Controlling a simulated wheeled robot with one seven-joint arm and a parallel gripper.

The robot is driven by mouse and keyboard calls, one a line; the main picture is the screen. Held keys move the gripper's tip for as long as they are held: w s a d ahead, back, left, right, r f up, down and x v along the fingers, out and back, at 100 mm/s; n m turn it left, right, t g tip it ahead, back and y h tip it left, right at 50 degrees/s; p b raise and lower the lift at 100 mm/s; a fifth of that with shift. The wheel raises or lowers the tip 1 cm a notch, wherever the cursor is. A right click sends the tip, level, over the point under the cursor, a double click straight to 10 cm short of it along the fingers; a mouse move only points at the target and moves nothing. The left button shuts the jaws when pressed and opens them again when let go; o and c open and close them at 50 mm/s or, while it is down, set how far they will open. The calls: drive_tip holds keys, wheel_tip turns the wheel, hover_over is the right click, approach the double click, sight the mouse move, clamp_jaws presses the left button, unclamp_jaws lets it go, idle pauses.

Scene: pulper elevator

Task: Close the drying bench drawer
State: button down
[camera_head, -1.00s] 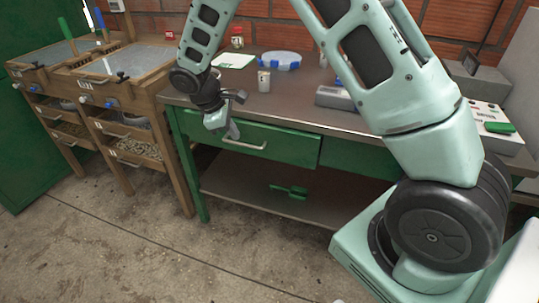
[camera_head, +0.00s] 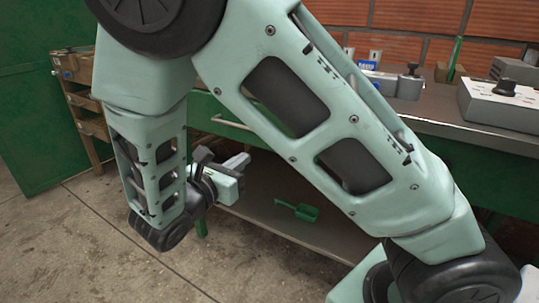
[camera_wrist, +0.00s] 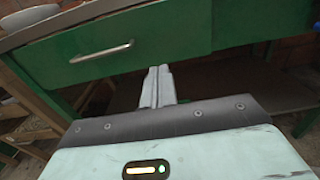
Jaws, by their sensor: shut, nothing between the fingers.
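The green drawer (camera_wrist: 170,35) has a light metal bar handle (camera_wrist: 102,52). Its front shows in the wrist view. In the head view my arm hides much of the drawer (camera_head: 205,108), but its handle (camera_head: 235,123) shows. The drawer's edge at its right stands out slightly from the panel beside it; how far it is open I cannot tell. My gripper (camera_head: 238,164) is shut and empty, low in front of the bench. In the wrist view its fingertips (camera_wrist: 158,72) appear by the drawer's lower edge, right of the handle; contact cannot be told.
A wooden stand with drawers (camera_head: 90,127) is at the left, partly hidden by my arm. A green scoop (camera_head: 297,210) lies on the lower shelf (camera_head: 280,222). A grey box (camera_head: 500,103) stands on the benchtop (camera_head: 440,113). The concrete floor in front is clear.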

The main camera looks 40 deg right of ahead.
drive_tip(key=b+x, duration=0.4)
drive_tip(key=x, duration=1)
drive_tip(key=shift+p+x, duration=0.4)
drive_tip(key=shift+x, duration=1.85)
drive_tip(key=shift+r, duration=0.1)
